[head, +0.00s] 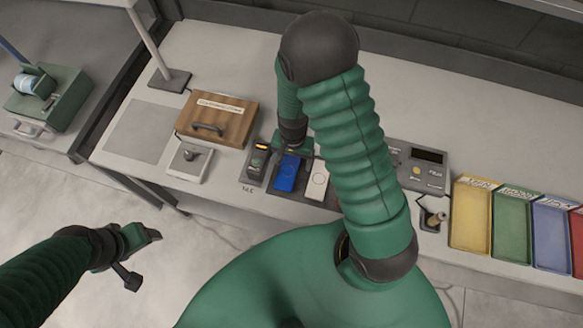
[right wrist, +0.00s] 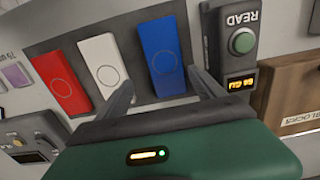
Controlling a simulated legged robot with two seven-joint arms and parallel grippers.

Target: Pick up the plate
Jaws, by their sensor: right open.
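Several flat rectangular plates lie side by side on a dark grey rack (right wrist: 130,52). The blue plate (right wrist: 160,48) is nearest the reader, then the white plate (right wrist: 104,66), then the red plate (right wrist: 62,84). In the head view the blue plate (head: 287,174) and white plate (head: 317,181) show; my right arm hides the red one. My right gripper (right wrist: 161,78) is open, with its fingers pointing toward the blue plate, one near each long side. I cannot tell whether they touch it. In the head view my right gripper (head: 293,150) is above the rack. My left gripper (head: 143,257) is open and empty, over the floor.
A READ device (right wrist: 241,45) with a green button and lit display stands beside the blue plate. A wooden box (head: 216,118) is left of it. A grey meter (head: 422,167) and yellow (head: 471,215), green (head: 511,222) and blue trays (head: 553,232) are at right.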

